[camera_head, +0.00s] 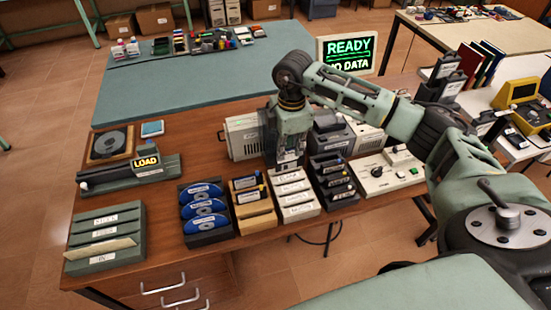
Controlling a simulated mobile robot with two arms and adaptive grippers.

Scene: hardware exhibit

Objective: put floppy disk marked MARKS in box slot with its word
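My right gripper (290,162) points down just above the back of a white slotted box (297,212). Its fingertips are small and partly merge with the things behind, so I cannot tell whether it is open or holds anything. Several slotted boxes stand in a row: a dark one with blue discs (204,207), a tan one with dark pieces (255,218), the white one, and a black one (333,182). A grey-green box (103,238) with labelled slots and a cream sheet stands at the left. The labels are too small to read, so I cannot pick out MARKS. My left gripper is not in view.
A monitor (346,54) reads READY, NO DATA. A device marked LOAD (147,163) and a square turntable-like unit (111,144) stand at the left. A control panel (388,174) sits right of the boxes. The green mat (180,85) behind is largely clear.

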